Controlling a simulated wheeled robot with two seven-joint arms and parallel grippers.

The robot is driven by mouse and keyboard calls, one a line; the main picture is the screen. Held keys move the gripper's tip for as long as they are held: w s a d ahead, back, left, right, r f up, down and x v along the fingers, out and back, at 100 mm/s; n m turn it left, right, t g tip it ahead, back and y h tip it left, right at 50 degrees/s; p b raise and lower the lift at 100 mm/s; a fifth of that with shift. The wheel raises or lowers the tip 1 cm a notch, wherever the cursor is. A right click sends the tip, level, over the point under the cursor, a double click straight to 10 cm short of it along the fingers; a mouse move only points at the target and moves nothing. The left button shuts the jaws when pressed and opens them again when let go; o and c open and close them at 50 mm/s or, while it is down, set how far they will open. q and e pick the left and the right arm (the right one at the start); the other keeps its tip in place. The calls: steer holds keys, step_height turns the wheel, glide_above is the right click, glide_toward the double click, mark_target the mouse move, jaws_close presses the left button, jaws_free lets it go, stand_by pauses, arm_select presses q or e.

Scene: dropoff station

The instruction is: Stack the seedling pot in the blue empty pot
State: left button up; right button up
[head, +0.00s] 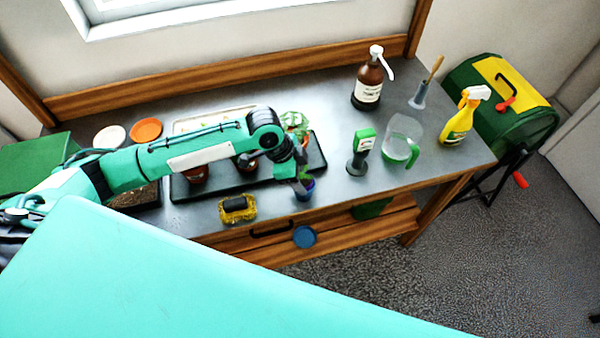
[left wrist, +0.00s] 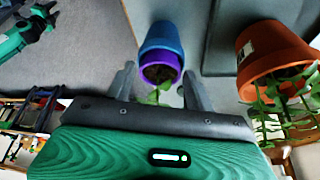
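A purple seedling pot (left wrist: 160,66) with dark soil and green leaves sits inside a blue pot (left wrist: 160,36), with its purple rim showing above the blue one. In the head view the nested pots (head: 305,191) stand near the front edge of the table, partly hidden by my gripper. My left gripper (head: 297,184) is above and at them. In the left wrist view its two fingers (left wrist: 160,84) are spread on either side of the purple rim, with a visible gap on each side. It holds nothing. My right gripper is not in view.
A black tray (head: 225,184) with terracotta pots (left wrist: 268,60) lies just beside the nested pots. A green-labelled tool (head: 360,152), clear jug (head: 401,140), brown pump bottle (head: 368,84) and yellow spray bottle (head: 459,120) stand to the right.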

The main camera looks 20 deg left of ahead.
arm_select(q)
steer(key=shift+o, duration=1)
steer(key=shift+r, duration=0.1)
steer(key=shift+r, duration=0.2)
steer(key=b+v, duration=0.2)
steer(key=v, duration=1)
